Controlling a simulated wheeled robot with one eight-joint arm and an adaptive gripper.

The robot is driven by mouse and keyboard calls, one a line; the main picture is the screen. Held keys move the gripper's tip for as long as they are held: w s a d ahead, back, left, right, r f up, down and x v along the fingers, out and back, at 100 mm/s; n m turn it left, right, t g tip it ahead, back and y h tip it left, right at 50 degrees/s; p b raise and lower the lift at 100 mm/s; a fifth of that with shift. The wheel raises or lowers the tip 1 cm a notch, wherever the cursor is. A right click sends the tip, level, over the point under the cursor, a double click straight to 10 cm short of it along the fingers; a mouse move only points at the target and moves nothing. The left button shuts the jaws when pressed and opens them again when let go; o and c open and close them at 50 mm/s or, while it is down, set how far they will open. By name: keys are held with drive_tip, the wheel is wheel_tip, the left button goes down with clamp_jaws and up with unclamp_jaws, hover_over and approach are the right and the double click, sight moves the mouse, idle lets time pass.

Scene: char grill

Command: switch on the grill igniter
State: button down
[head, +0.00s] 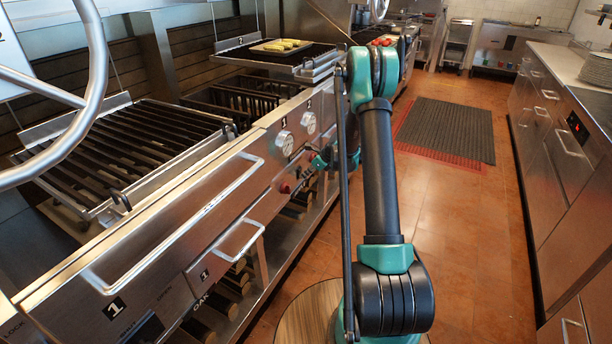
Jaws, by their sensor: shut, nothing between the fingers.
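The grill's steel front panel (262,165) runs along the left in the head view. My gripper (319,161) is small and partly hidden behind my arm. It is close to the panel, right of the red knob and below the dials. It is shut with nothing held. I cannot tell whether it touches the panel.
A slatted grill grate (130,145) lies at left, with long handles (180,225) on the front. A raised rack (272,55) holds a tray of yellow food. Steel drawers (570,150) line the right. A dark mat (447,128) lies on the otherwise open floor.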

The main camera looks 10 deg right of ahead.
drive_tip(key=shift+r, duration=0.1)
drive_tip(key=shift+r, duration=0.75)
drive_tip(key=s+d+f+v, duration=0.1)
drive_tip(key=v, duration=1.1)
drive_tip(key=shift+s+d, duration=0.35)
drive_tip(key=shift+d, duration=0.3)
drive_tip(key=shift+s+d+f, duration=0.1)
drive_tip(key=shift+f, duration=0.05)
